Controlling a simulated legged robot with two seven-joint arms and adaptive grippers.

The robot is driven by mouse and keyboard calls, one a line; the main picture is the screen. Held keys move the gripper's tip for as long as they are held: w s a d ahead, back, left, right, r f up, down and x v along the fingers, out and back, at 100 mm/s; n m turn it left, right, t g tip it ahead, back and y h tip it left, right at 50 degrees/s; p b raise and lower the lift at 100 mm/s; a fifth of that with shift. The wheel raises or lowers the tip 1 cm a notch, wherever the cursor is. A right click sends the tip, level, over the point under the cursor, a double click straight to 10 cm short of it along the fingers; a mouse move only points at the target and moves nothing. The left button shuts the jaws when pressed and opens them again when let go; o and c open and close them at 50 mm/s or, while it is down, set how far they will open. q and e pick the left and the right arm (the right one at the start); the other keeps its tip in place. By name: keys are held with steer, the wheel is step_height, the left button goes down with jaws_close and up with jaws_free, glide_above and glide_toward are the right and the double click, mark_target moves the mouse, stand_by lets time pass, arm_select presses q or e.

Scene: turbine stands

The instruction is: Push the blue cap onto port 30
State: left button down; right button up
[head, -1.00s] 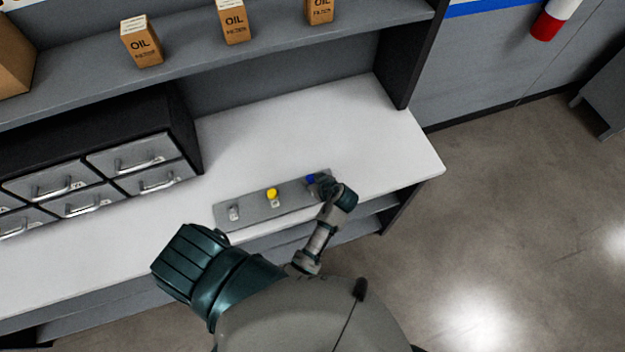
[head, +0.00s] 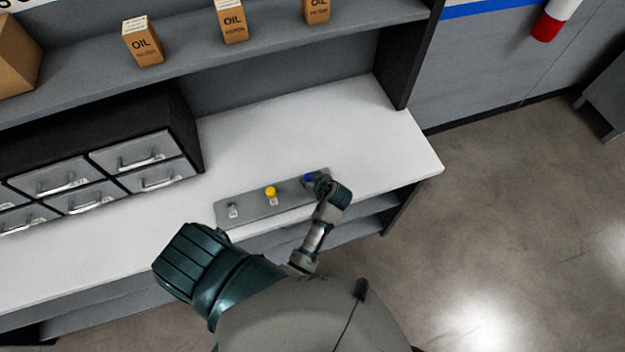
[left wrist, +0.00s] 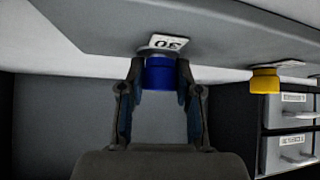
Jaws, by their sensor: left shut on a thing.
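The blue cap (head: 308,177) is at the right end of the grey port plate (head: 250,206) on the white bench. My left gripper (head: 319,182) is at that end of the plate, shut on the blue cap. In the left wrist view the blue cap (left wrist: 160,73) sits between the two fingers of the left gripper (left wrist: 159,82), against or very close to the plate beside a white label reading 30 (left wrist: 168,42). The port itself is hidden behind the cap, so I cannot tell how far on it is. My right gripper is not in view.
A yellow cap (head: 270,191) stands at the plate's middle, and a pale fitting (head: 233,209) at its left end. A drawer unit (head: 95,170) stands to the left on the bench. The bench behind the plate is clear.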

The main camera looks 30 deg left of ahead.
arm_select(q)
steer(key=shift+s+a+f, duration=0.25)
steer(key=shift+s+f, duration=0.15)
steer(key=shift+f, duration=0.1)
steer(key=c, duration=0.7)
jaws_free()
steer(key=shift+a, duration=0.4)
steer(key=shift+w+d, duration=0.25)
steer(key=shift+d, duration=0.1)
steer(key=shift+o, duration=0.6)
steer(key=shift+r, duration=0.1)
